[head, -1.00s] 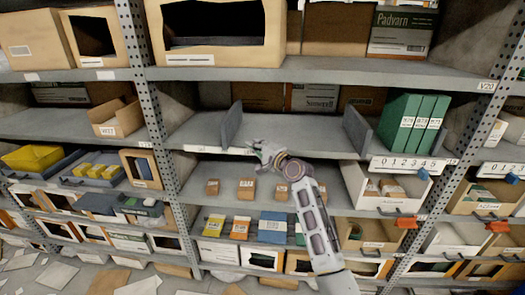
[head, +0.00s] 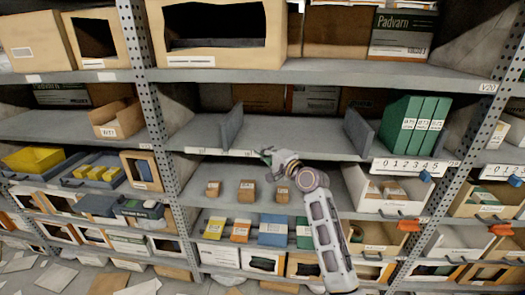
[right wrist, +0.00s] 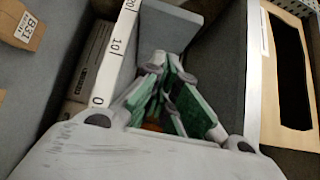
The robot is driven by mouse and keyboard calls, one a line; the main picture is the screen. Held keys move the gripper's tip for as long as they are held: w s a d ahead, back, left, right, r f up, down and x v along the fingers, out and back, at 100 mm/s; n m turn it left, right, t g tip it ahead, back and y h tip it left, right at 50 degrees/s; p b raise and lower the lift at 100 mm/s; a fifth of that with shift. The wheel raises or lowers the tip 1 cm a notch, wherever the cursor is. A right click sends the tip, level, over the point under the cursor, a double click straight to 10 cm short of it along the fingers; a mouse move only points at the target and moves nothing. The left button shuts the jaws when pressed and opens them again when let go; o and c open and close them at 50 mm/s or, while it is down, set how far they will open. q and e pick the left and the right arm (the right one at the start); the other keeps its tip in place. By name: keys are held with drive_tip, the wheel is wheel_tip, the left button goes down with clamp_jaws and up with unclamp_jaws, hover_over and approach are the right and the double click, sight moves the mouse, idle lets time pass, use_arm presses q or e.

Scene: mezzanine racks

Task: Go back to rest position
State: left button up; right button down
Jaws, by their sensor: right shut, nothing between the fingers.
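My right gripper (head: 268,156) is in the head view, in front of the middle rack bay, close to the front edge of the middle shelf (head: 215,142). Its arm comes up from the bottom of the picture, bent at the wrist. The right wrist view shows its green-padded fingers (right wrist: 165,88) closed together with nothing held. A grey divider (head: 231,125) stands on the shelf behind it. My left gripper is not in either view.
Small brown boxes (head: 248,191) sit on the shelf below, beside my arm. Green binders (head: 412,125) and a white numbered bin (head: 385,190) stand to the right. Metal uprights (head: 148,90) frame the bay. Papers litter the floor at lower left.

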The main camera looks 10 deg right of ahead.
wheel_tip(320, 180, down, 28)
drive_tip(key=s+d+n+g+h, duration=0.1)
drive_tip(key=d+n+g+h, duration=0.1)
drive_tip(key=g+h, duration=0.1)
drive_tip(key=s+d+f+n+g+h, duration=0.1)
drive_tip(key=s+f, duration=0.4)
drive_tip(key=f, duration=0.4)
drive_tip(key=s+d+f+n+g+h, duration=0.15)
drive_tip(key=s+f, duration=0.25)
drive_tip(key=f, duration=0.5)
drive_tip(key=s+d+f+n+g+h, duration=0.1)
drive_tip(key=s+f+g, duration=0.1)
drive_tip(key=s+f, duration=0.5)
drive_tip(key=s+d+f+n+g+h, duration=0.1)
drive_tip(key=s+d+f+n+g, duration=0.1)
drive_tip(key=s+f, duration=0.9)
drive_tip(key=s+d+f+n+g, duration=0.2)
drive_tip(key=s+f, duration=0.8)
drive_tip(key=s+d+f+n+g, duration=0.1)
drive_tip(key=s+f, duration=0.2)
drive_tip(key=s, duration=0.6)
drive_tip(key=s+d+f+n+g+h, duration=0.1)
drive_tip(key=s+d+f+n, duration=0.1)
drive_tip(key=s, duration=0.7)
drive_tip(key=s+d+f+n+g, duration=0.1)
drive_tip(key=s+f, duration=0.3)
drive_tip(key=s, duration=0.6)
drive_tip(key=shift+d+n, duration=0.25)
drive_tip(key=shift+n, duration=0.3)
